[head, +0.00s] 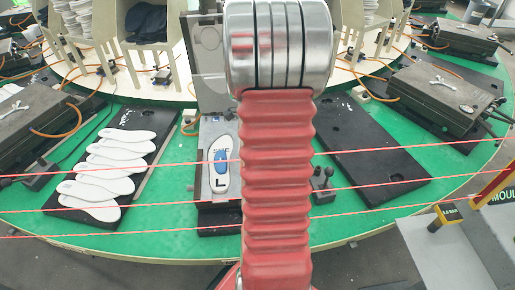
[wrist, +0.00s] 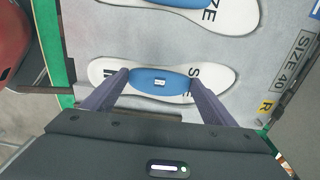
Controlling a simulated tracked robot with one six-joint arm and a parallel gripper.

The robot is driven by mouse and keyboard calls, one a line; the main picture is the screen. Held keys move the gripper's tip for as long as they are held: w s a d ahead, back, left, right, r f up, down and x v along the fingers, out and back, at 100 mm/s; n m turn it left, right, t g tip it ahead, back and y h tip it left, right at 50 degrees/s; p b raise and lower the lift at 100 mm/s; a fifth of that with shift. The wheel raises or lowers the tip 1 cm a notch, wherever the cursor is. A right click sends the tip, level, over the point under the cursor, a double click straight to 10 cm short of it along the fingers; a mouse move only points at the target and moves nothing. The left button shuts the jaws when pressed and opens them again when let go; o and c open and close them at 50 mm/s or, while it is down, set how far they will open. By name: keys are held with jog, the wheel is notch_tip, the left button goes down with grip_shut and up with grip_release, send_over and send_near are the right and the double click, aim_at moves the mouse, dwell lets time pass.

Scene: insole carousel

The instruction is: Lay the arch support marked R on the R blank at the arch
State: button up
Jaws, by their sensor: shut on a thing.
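A blue arch support (wrist: 172,77) with a small pale label is held between the two fingertips of my gripper (wrist: 159,79) in the wrist view. The label is too small to read. The support lies over the middle of a white insole blank (wrist: 222,80), close to a yellow R mark at the right. I cannot tell whether it touches the blank. A second white blank (wrist: 235,14) with a blue support on it lies at the top. In the head view the blank marked L (head: 220,180) carries a blue support (head: 221,155). My red arm hides my gripper there.
The grey fixture (head: 208,201) stands on the green carousel table (head: 180,225). White insoles (head: 110,162) line a black board at the left. An empty black board (head: 375,150) lies at the right. A black lever (head: 322,185) stands beside my arm. Red lines cross the head view.

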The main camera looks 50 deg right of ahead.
jog(key=shift+f, duration=0.3)
jog(key=o, duration=1)
jog(key=shift+o, duration=0.2)
notch_tip(320, 180, up, 14)
jog(key=shift+f, duration=0.15)
dwell(1.2)
